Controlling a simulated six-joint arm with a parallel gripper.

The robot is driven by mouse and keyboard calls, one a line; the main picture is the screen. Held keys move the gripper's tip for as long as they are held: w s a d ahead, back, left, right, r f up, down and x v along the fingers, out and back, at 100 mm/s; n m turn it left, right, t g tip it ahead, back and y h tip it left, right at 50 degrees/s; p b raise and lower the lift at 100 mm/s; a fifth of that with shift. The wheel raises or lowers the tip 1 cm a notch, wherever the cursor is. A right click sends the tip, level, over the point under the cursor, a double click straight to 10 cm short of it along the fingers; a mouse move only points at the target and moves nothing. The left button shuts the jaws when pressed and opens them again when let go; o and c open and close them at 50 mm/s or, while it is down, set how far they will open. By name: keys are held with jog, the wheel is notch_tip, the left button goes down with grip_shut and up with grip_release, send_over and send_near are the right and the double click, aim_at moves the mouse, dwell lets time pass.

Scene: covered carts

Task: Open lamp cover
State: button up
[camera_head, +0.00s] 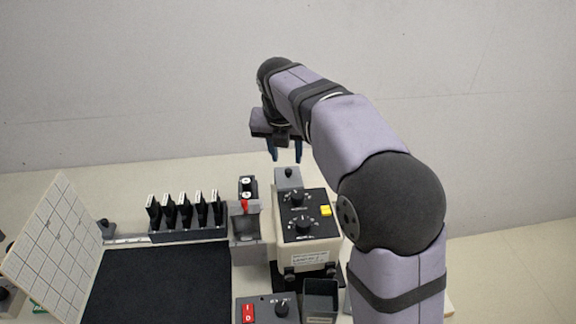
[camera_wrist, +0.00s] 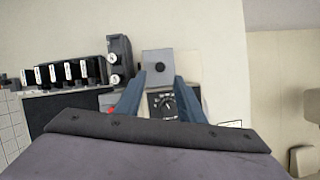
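The lamp cover appears to be the grey block with a round black knob (camera_head: 288,179) at the back end of the cream instrument (camera_head: 306,257). In the wrist view my gripper (camera_wrist: 160,80) has one finger on either side of the cover's near part. The fingers look clear of the knob.
A black rack of several upright slides (camera_head: 187,235) stands left of the instrument. A grey unit with a red part (camera_head: 246,235) is close beside it. A dark mat (camera_head: 160,285), a tilted white grid panel (camera_head: 55,240) and a switch box (camera_head: 265,308) are nearer. The wall is behind.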

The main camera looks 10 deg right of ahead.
aim_at(289, 170)
jog(key=shift+p+x, duration=1)
jog(key=shift+x, duration=2.45)
grip_shut()
